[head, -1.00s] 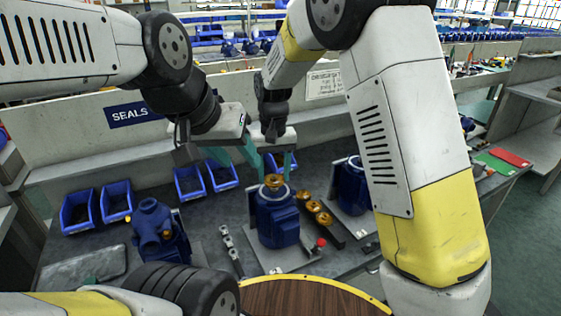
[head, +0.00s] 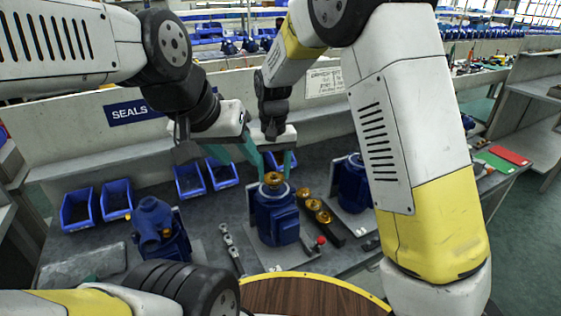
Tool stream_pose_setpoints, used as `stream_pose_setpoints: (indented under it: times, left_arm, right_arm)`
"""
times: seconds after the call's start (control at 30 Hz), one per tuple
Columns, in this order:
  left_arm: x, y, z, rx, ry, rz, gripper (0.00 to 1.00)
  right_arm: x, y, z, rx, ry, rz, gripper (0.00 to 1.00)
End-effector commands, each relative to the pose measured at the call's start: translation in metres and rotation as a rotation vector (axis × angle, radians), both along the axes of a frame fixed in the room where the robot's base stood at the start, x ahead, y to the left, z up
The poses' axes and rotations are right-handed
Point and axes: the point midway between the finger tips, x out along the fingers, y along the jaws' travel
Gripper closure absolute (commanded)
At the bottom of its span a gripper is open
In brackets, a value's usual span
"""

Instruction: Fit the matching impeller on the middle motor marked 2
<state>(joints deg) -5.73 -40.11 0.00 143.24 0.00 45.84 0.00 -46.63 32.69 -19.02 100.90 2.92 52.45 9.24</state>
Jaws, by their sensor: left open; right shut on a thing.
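The middle blue motor (head: 276,222) stands upright on a grey plate. A brass impeller (head: 273,179) is at its top, between the fingers of my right gripper (head: 276,168), which is shut on it. I cannot tell whether the impeller sits fully on the shaft. My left gripper (head: 238,160) is open and empty, just left of the right one and above the motor's left side. Several brass impellers, one of them here (head: 324,217), stand in a row on a dark rack (head: 336,233) right of the motor. The motor's number mark is not readable.
Another blue motor (head: 352,187) stands at right, partly behind my arm, and a blue pump-like unit (head: 155,228) at left. Blue bins (head: 77,210) line the back. A red knob (head: 320,241) and a metal strip (head: 231,245) flank the middle motor's base.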

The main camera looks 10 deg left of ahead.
Motion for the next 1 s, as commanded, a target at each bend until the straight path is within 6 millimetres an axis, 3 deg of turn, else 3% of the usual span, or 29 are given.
stream_pose_setpoints:
  times: [0.3, 0.33, 0.43, 0.47, 0.67, 0.8, 1.0]
  left_arm:
    - [0.0, 0.0, 0.0, 0.0, 0.0, 0.0, 0.56]
    - [0.0, 0.0, 0.0, 0.0, 0.0, 0.0, 0.56]
    - [0.0, 0.0, 0.0, 0.0, 0.0, 0.0, 0.56]
    - [0.0, 0.0, 0.0, 0.0, 0.0, 0.0, 0.56]
    - [0.0, 0.0, 0.0, 0.0, 0.0, 0.0, 0.56]
    - [0.0, 0.0, 0.0, 0.0, 0.0, 0.0, 0.56]
    - [0.0, 0.0, 0.0, 0.0, 0.0, 0.0, 0.56]
  right_arm:
    - [0.0, 0.0001, -0.0044, 0.0, 0.0, 0.0, 0.87]
    - [0.0, 0.0001, -0.0045, 0.0, 0.0, 0.0, 0.45]
    - [0.0, 0.0001, -0.0044, 0.0, 0.0, 0.0, 0.25]
    - [0.0, 0.0001, -0.0044, 0.0, 0.0, 0.0, 0.21]
    - [-0.0001, 0.0, -0.0044, 0.0, 0.0, 0.0, 0.21]
    - [-0.0002, -0.0002, -0.0046, 0.0, 0.001, 0.0, 0.0]
    - [-0.0001, -0.0001, -0.0045, 0.0, 0.0, 0.0, 0.0]
